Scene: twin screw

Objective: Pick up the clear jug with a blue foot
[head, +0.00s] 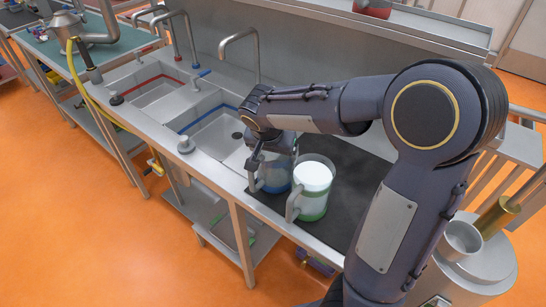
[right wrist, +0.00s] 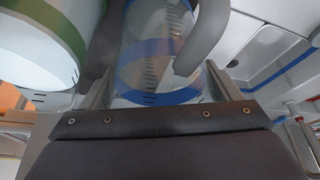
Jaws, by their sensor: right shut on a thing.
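The clear jug with a blue foot (head: 279,178) stands on the black mat beside the sink, partly hidden behind my right arm. My right gripper (head: 262,160) is at the jug, shut on it. In the right wrist view the clear jug (right wrist: 150,60), with its blue band and dark scale marks, sits between the two fingers, and its grey handle (right wrist: 205,40) is on the right. I cannot tell whether its foot touches the mat. My left gripper is not in view.
A similar jug with a green foot and white contents (head: 313,186) stands close to the right of the blue one; it also shows in the right wrist view (right wrist: 40,60). The black mat (head: 345,170) is otherwise partly bare. Sink basins (head: 215,130) and a tall tap (head: 240,45) are to the left and behind.

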